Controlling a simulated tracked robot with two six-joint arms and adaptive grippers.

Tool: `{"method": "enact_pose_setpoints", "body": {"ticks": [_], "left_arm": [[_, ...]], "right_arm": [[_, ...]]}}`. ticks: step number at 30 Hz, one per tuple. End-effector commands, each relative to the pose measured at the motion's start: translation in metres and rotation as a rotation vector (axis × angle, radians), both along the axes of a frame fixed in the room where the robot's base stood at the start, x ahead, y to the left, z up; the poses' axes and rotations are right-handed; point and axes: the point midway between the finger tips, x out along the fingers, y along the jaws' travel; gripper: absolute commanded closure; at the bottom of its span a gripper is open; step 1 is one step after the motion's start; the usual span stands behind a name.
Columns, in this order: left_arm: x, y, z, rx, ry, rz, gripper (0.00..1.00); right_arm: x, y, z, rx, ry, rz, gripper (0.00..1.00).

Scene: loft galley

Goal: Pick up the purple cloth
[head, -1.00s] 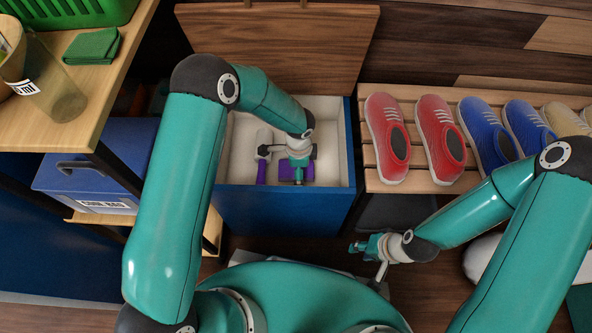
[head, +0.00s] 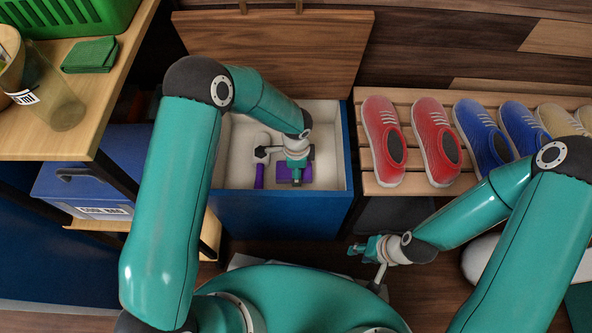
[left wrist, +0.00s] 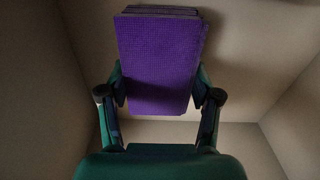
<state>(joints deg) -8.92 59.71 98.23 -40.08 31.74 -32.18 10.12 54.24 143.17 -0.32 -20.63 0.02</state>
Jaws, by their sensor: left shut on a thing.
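The purple cloth (left wrist: 160,60) is a folded, textured stack between the two fingers of my left gripper (left wrist: 160,92) in the left wrist view. The fingers are shut on its sides. In the head view the cloth (head: 283,174) shows partly inside the blue chest (head: 282,213), with my left gripper (head: 294,170) over it and hiding part of it. I cannot tell whether the cloth touches the chest's floor. My right gripper (head: 364,249) is outside the chest, at the lower right, and looks small and partly turned away.
The chest's wooden lid (head: 280,55) stands open behind. A slatted rack with red shoes (head: 383,140) is on the right. A wooden shelf with a green cloth (head: 89,55) and a blue box (head: 85,185) are on the left.

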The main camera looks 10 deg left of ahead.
Motion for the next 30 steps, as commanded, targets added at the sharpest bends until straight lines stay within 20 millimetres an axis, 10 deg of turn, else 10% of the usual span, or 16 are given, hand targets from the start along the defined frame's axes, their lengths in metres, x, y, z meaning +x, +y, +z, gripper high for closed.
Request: {"method": "enact_pose_setpoints", "body": {"ticks": [18,30], "left_arm": [[0.001,0.000,0.150,-0.001,-0.004,0.000,0.71],[0.000,0.000,0.186,-0.001,-0.001,0.000,0.71]], "right_arm": [[0.000,0.000,0.052,0.000,0.000,0.000,0.63],[0.000,0.000,0.060,0.000,0.000,0.000,0.63]]}}
